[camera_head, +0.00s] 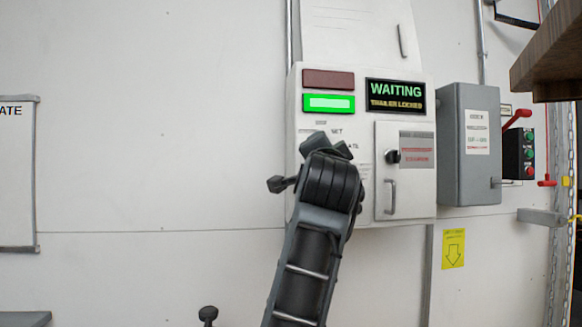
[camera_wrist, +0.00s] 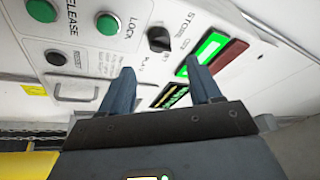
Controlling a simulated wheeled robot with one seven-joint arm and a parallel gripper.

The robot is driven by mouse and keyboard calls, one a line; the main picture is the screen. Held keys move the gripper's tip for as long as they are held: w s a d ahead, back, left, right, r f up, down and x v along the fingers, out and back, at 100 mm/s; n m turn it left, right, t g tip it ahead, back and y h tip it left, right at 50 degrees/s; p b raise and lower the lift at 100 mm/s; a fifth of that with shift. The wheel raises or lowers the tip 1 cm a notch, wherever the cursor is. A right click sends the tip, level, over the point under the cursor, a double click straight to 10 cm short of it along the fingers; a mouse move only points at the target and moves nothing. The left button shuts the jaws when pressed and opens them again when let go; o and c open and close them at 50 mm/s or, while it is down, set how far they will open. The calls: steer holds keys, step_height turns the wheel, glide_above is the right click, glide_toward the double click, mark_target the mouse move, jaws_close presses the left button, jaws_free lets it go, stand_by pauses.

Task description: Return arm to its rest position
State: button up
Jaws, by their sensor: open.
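My gripper (camera_wrist: 159,65) shows in the wrist view with its two dark fingers apart and nothing between them. It points toward the face of the white control box (camera_head: 362,212); I cannot tell the exact gap. The wrist view shows a black selector knob (camera_wrist: 159,39) just beyond the fingertips. It also shows two green buttons (camera_wrist: 108,25) marked RELEASE and LOCK. In the head view my arm rises from the bottom in front of the box's left part. The arm's wrist hides most of the gripper and those controls there.
The box has a lit green lamp (camera_head: 329,103), a dark red lamp (camera_head: 329,79) and a display (camera_head: 395,95) reading WAITING, TRAILER LOCKED. A grey cabinet (camera_head: 468,185) with a red lever (camera_head: 518,117) stands right. A brown overhang (camera_head: 555,55) juts in top right.

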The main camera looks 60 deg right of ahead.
steer(key=w+a+f+n+t+y, duration=0.1)
steer(key=a+f+n+t+y, duration=0.25)
steer(key=a+f+n, duration=0.5)
steer(key=a+f+n+t+y, duration=0.3)
steer(key=a+f+n+y, duration=0.2)
steer(key=f, duration=0.7)
steer(key=w+a+f+n+t+y, duration=0.1)
steer(key=a+f+n+t+y, duration=0.3)
steer(key=a+f+n, duration=0.45)
steer(key=s+a+f+n+g+y, duration=0.2)
steer(key=s+a+f+y, duration=0.4)
steer(key=s+f, duration=0.55)
steer(key=s+a+f+g, duration=0.1)
steer(key=s+a, duration=0.3)
steer(key=s, duration=0.4)
steer(key=s+a+f+n+g, duration=0.1)
steer(key=s+a+f, duration=0.2)
steer(key=s, duration=0.4)
steer(key=shift+s+a+y, duration=0.4)
steer(key=shift+a+y, duration=0.05)
steer(key=shift+a, duration=0.05)
